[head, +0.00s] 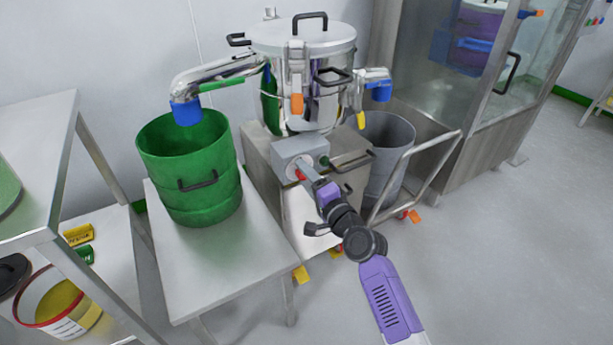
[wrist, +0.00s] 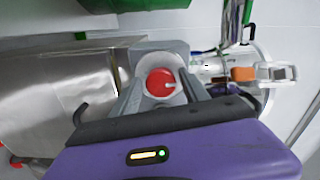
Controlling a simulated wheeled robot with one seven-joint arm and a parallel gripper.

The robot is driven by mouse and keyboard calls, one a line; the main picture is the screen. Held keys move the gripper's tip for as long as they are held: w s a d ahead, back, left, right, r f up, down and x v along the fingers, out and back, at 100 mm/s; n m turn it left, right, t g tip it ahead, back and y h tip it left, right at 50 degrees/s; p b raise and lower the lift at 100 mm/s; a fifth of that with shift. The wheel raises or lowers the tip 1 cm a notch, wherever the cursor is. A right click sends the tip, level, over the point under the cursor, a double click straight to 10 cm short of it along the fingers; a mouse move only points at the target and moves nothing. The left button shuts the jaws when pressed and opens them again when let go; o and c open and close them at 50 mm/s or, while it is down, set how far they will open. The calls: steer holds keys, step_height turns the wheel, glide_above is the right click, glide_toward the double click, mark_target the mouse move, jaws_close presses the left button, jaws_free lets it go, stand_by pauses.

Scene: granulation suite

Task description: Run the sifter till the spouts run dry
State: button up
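The sifter (head: 290,85) is a shiny steel drum with a lid and black handles, on a steel base. Its left spout (head: 215,75) has a blue end over a green drum (head: 190,165). Its right spout (head: 375,78) has a blue end above a grey bin (head: 388,140). No flow of material shows at either spout. A grey control box (head: 292,152) on the base front carries a red knob (wrist: 160,83) with a pale mark. My gripper (wrist: 162,90) is open, with its fingers on either side of the knob; contact cannot be told.
The green drum stands on a steel table (head: 225,265). A wheeled trolley frame (head: 428,165) surrounds the grey bin. A steel shelf unit (head: 50,150) at left holds tubs and yellow and green items. A glass-fronted cabinet (head: 455,90) stands at right. Floor at front right is clear.

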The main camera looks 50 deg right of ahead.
steer(key=shift+o, duration=0.2)
steer(key=v, duration=0.8)
steer(key=shift+w, duration=0.1)
stand_by(0.6)
steer(key=s+a+r+n+g+y, duration=0.1)
steer(key=s+a+n+y, duration=0.1)
steer(key=s+a+n, duration=0.7)
steer(key=s+a+n+g+y, duration=0.1)
steer(key=s+a+n, duration=0.4)
steer(key=s, duration=0.8)
steer(key=s+a+r+n+g+y, duration=0.15)
steer(key=s+a+n, duration=0.35)
steer(key=s+a, duration=0.5)
step_height(320, 180, up, 21)
steer(key=d+p, duration=0.1)
steer(key=p, duration=2.1)
steer(key=shift+d+t, duration=0.3)
steer(key=shift+t, duration=0.15)
